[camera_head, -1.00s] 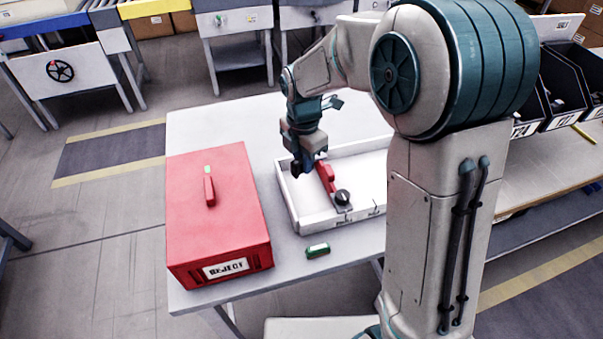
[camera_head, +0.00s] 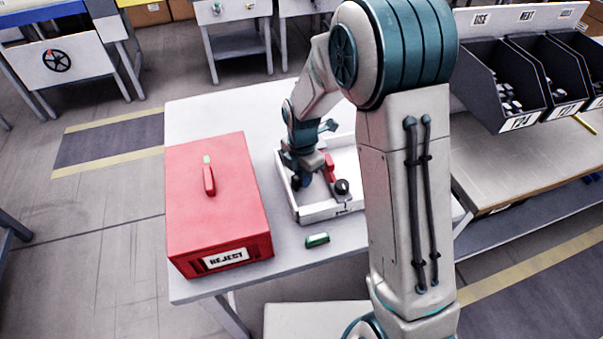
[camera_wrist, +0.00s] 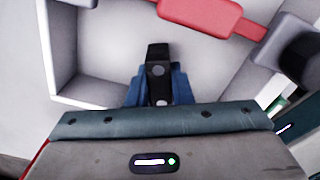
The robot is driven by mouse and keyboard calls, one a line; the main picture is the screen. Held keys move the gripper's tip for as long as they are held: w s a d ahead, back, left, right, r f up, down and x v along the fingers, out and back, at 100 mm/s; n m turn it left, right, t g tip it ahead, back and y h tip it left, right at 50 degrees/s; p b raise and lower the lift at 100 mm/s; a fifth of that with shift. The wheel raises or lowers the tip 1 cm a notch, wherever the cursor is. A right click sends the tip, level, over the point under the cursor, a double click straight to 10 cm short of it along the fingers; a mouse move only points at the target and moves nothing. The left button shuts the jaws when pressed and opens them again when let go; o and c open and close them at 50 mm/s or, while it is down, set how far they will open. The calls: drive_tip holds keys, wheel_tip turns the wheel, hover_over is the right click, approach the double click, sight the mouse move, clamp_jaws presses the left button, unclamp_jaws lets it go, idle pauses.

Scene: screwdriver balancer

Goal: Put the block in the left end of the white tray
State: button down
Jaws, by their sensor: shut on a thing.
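The white tray (camera_head: 322,213) stands on the table to the right of the red box. My gripper (camera_head: 299,180) is over the tray's left end, pointing down. It is shut on a blue block, which shows at the sides of the dark finger in the wrist view (camera_wrist: 181,87). The finger and palm hide most of the block. I cannot tell whether its underside touches the tray floor. The tray's wall and corner show at the left in the wrist view (camera_wrist: 52,70).
A red part (camera_head: 329,168) with a dark knob (camera_head: 342,187) lies in the tray, just right of my gripper. A red box (camera_head: 215,200) labelled REJECT stands to the left. A small green piece (camera_head: 317,240) lies in front of the tray. Dark bins (camera_head: 500,85) stand at the right.

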drive_tip(key=shift+f, duration=0.2)
drive_tip(key=c, duration=1.3)
unclamp_jaws()
drive_tip(key=shift+r, duration=0.15)
wheel_tip(320, 180, up, 12)
drive_tip(key=s+d+r+m+t, duration=0.1)
drive_tip(key=s+d+r+m, duration=0.2)
drive_tip(key=s+d+m, duration=0.4)
drive_tip(key=s+d+r+m+t, duration=0.1)
drive_tip(key=s+d+r+m, duration=0.2)
drive_tip(key=s+d+m, duration=0.3)
drive_tip(key=shift+s+d+m+t, duration=0.4)
drive_tip(key=shift+s+m, duration=2.5)
drive_tip(key=shift+m, duration=3.6)
